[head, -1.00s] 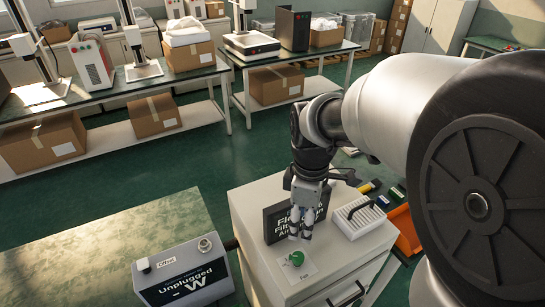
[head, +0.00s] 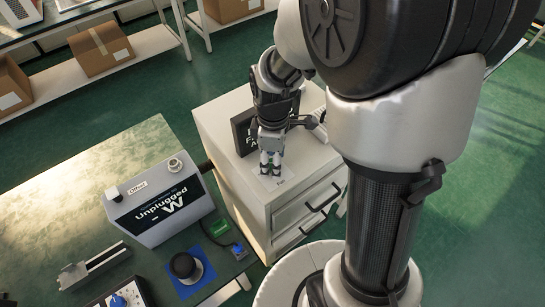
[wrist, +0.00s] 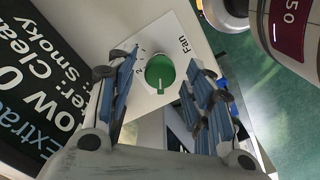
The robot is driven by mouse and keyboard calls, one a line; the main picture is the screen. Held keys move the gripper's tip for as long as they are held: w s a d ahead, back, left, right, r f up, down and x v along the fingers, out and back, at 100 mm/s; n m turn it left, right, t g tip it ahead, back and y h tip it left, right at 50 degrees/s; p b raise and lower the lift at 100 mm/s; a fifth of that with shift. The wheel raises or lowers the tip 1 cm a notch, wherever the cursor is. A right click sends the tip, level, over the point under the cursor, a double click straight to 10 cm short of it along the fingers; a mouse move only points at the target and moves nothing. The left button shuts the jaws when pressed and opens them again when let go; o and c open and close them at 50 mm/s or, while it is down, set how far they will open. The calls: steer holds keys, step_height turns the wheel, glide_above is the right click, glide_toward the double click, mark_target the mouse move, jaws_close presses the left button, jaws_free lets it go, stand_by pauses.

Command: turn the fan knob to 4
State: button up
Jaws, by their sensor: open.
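The green round fan knob (wrist: 160,71) sits on a white plate (wrist: 177,32) marked "Fan" with small numbers in the wrist view. A pale pointer line on the knob aims toward the bottom of that picture; a "2" is readable left of it, other marks are partly hidden. My gripper (wrist: 165,76) is open, with one blue-padded finger on each side of the knob in that picture. I cannot tell whether the fingers touch it. In the head view my gripper (head: 270,165) points down over the plate on the white cabinet (head: 222,128) and hides the knob.
A dark lettered sign (head: 243,136) stands close behind my gripper. Drawer handles (head: 323,200) stick out from the cabinet front. On the left bench (head: 85,180) stand a grey "Unplugged" box (head: 150,222) and a black knob on a blue plate (head: 185,267).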

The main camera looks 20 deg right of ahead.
steer(key=shift+c, duration=0.2)
steer(key=c, duration=1)
